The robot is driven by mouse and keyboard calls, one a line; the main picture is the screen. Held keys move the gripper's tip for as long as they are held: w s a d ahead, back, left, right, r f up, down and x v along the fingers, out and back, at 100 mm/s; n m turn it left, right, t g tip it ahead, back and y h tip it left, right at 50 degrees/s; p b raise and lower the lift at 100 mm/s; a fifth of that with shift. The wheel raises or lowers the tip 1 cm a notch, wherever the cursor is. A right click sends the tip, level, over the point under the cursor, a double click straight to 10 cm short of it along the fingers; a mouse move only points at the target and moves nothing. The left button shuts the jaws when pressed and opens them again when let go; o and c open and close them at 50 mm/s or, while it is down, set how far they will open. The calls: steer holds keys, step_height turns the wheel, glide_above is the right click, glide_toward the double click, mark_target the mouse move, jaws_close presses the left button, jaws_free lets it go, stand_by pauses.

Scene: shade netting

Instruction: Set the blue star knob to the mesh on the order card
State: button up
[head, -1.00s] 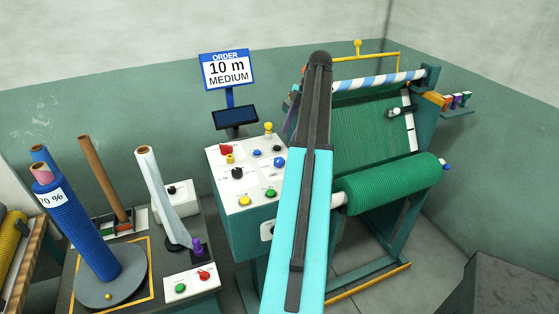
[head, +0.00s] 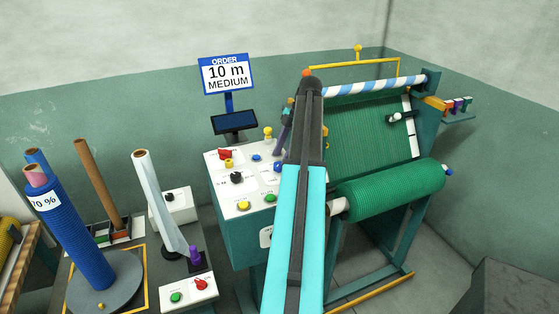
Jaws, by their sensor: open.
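The order card (head: 226,74) stands above the control panel and reads "10 m MEDIUM". The panel's white top (head: 222,185) carries several coloured knobs and buttons. A blue knob (head: 256,157) shows near its back; another blue knob (head: 278,167) shows at the right, close beside my arm and partly covered. I cannot tell which is the star knob or read its setting. My arm crosses the panel's right side. A narrow dark part of it slants down toward the right-hand blue knob; my gripper's jaws are hidden behind the arm.
A dark screen (head: 234,122) stands behind the panel. A black knob (head: 236,178), a red knob (head: 225,154) and a yellow post (head: 268,132) crowd the panel. The green netting roll (head: 392,190) lies right of my arm. A bench with a blue roll (head: 76,232) stands left.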

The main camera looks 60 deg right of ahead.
mark_target(279, 167)
steer(key=shift+p+x, duration=0.35)
steer(key=shift+x, duration=1.1)
steer(key=c, duration=1.1)
steer(key=shift+o, duration=0.2)
